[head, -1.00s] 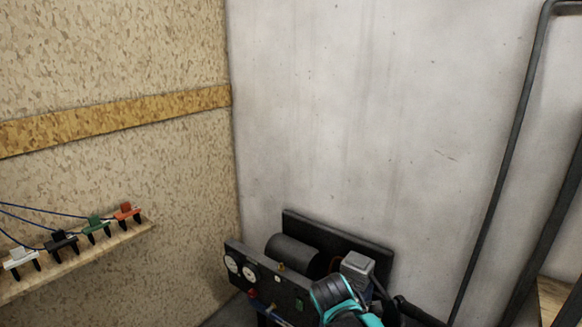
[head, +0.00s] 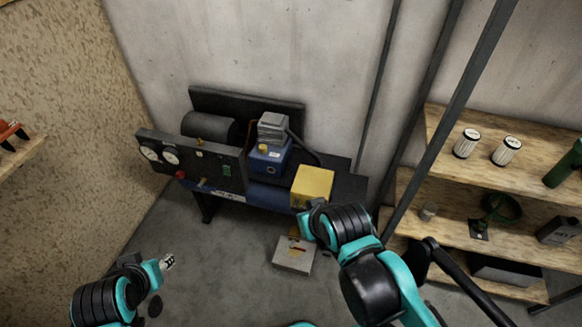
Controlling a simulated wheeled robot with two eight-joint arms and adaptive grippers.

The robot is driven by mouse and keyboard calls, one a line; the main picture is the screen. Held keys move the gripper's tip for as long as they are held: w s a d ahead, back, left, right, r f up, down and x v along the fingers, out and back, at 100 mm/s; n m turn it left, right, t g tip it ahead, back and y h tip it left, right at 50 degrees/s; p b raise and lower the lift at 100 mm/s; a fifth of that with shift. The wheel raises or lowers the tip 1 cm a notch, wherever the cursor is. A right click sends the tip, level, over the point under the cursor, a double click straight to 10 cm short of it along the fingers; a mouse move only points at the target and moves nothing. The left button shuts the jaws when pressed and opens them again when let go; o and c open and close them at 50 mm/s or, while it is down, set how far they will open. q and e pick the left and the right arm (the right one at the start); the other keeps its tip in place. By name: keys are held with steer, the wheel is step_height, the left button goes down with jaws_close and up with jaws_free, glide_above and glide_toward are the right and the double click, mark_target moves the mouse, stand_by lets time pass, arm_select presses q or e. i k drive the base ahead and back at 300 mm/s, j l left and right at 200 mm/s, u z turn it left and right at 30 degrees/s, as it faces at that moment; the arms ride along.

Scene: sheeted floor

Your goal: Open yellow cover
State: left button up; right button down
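A yellow box-shaped cover (head: 312,184) sits at the right end of the dark blue machine bench (head: 345,190). Its top and front show, and it looks closed. My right arm reaches up from the lower right, with its dark wrist end just below the cover's front. The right fingers are hidden or too small to make out, and contact with the cover cannot be told. My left gripper (head: 168,263) is at the lower left, over the floor and well away from the cover. Its fingers are too small to judge, and I see nothing held there.
A blue unit with a grey top (head: 270,150) stands left of the cover. A gauge panel (head: 190,160) is further left. A pale box (head: 293,254) is on the floor below. Wooden shelves (head: 480,240) stand at the right.

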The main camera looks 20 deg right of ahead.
mark_target(310, 183)
steer(key=i+l, duration=0.1)
steer(key=l, duration=0.35)
steer(key=i+l, duration=0.1)
steer(key=l, duration=0.35)
steer(key=i+l, duration=0.1)
steer(key=l, duration=0.4)
